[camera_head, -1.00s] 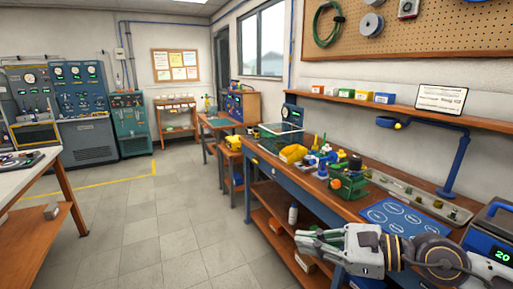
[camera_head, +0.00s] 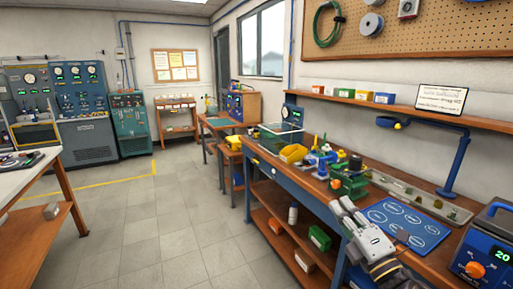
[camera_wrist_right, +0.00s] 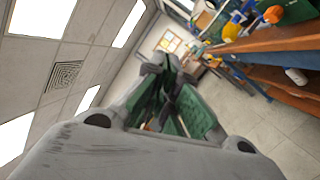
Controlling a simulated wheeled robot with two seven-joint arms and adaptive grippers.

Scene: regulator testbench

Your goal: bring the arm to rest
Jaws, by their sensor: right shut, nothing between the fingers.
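My right gripper (camera_head: 341,206) is low at the right in the head view, by the front edge of the workbench (camera_head: 300,185). Its fingers are shut with nothing between them and point up and to the left in the picture. In the right wrist view the closed fingers (camera_wrist_right: 172,75) show dark and green at the middle, with no object in them. Only the gripper and a short piece of my wrist show in the head view; the rest of the arm is out of frame. My left gripper is not in view.
A green fixture (camera_head: 350,180) stands on the bench just beyond the gripper. A blue mat (camera_head: 404,222) with round outlines lies to its right, and a blue device (camera_head: 490,243) farther right. The floor left of the bench is open.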

